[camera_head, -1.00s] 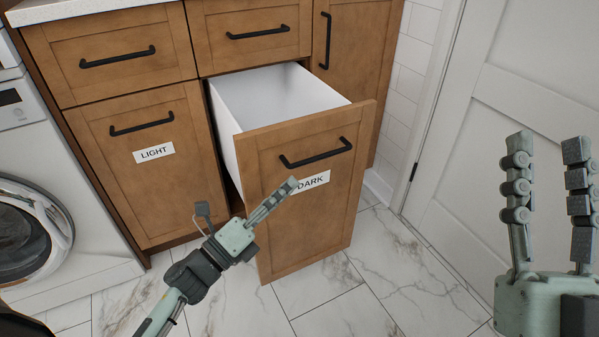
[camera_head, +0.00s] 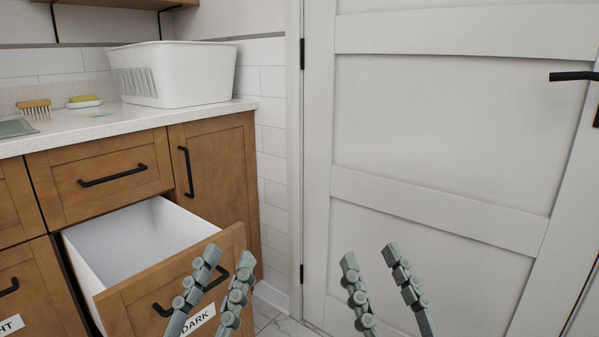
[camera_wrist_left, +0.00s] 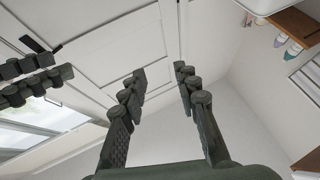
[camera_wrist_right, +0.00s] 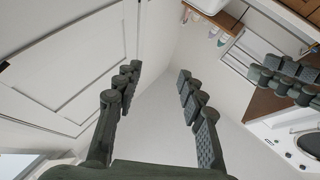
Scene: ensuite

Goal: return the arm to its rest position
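My left gripper (camera_head: 227,272) points upward at the lower middle of the head view, in front of the open drawer labelled DARK (camera_head: 197,318). Its fingers are apart with nothing between them, as the left wrist view (camera_wrist_left: 157,82) also shows. My right gripper (camera_head: 369,256) stands upright to its right, in front of the white door. Its fingers are apart and empty, also in the right wrist view (camera_wrist_right: 157,75). The drawer's white inside looks empty where it shows. The two grippers are side by side, apart from each other.
A white basket (camera_head: 172,74) stands on the counter (camera_head: 105,125), with a brush (camera_head: 34,107) and a sponge on a dish (camera_head: 83,101) to its left. The pulled-out drawer juts into the floor space. A white panelled door (camera_head: 440,140) with a black handle (camera_head: 574,76) fills the right.

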